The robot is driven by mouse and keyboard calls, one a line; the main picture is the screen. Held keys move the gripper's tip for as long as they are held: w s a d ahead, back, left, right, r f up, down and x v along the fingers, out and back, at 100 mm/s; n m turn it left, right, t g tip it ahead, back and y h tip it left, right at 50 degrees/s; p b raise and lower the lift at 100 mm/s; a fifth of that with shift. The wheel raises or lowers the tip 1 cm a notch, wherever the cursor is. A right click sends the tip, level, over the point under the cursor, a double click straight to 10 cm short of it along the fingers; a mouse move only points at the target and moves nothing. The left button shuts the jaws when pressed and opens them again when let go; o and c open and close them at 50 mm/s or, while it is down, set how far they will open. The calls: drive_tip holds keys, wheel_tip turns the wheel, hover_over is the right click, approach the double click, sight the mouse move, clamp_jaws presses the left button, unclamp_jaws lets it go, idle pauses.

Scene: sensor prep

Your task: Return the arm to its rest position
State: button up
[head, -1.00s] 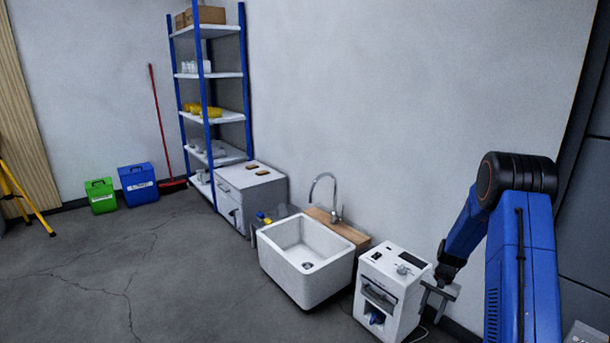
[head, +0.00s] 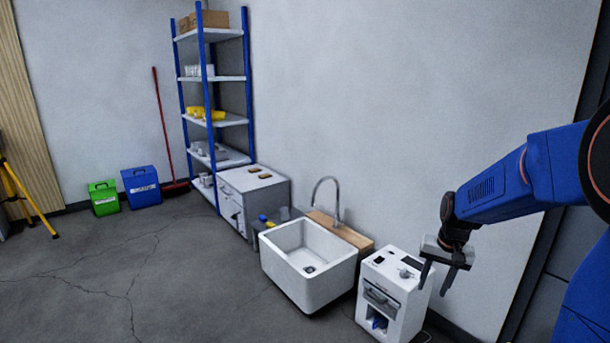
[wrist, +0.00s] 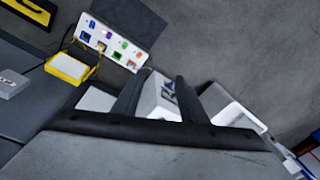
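My blue arm (head: 500,190) reaches in from the right edge in the head view, with its forearm sloping down to the left. My gripper (head: 435,287) hangs at its end with the fingers pointing down, in front of the wall and at the right side of the white machine (head: 392,293). In the wrist view my gripper (wrist: 162,76) shows two dark fingers apart, with nothing held between them. The white machine is partly visible beyond the gap in the wrist view (wrist: 160,98).
A white sink (head: 308,263) stands left of the machine, then a grey cabinet (head: 254,198) and a blue-post shelf (head: 214,115). In the wrist view a panel with coloured squares (wrist: 108,44) and a yellow-edged box (wrist: 72,67) lie upper left.

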drive_tip(key=s+a+r+n+t, duration=0.1)
drive_tip(key=s+a+r, duration=0.1)
drive_tip(key=s, duration=0.7)
drive_tip(key=s+a+r+n+t, duration=0.1)
drive_tip(key=s+a+r+n, duration=0.1)
drive_tip(key=s, duration=0.8)
drive_tip(key=s+a+r+n+t, duration=0.1)
drive_tip(key=s+a+r, duration=0.2)
drive_tip(key=s+r, duration=0.3)
drive_tip(key=s, duration=0.3)
drive_tip(key=shift+s+a+n+t+h, duration=0.25)
drive_tip(key=shift+s+n+t+h, duration=0.05)
drive_tip(key=shift+s+n, duration=0.1)
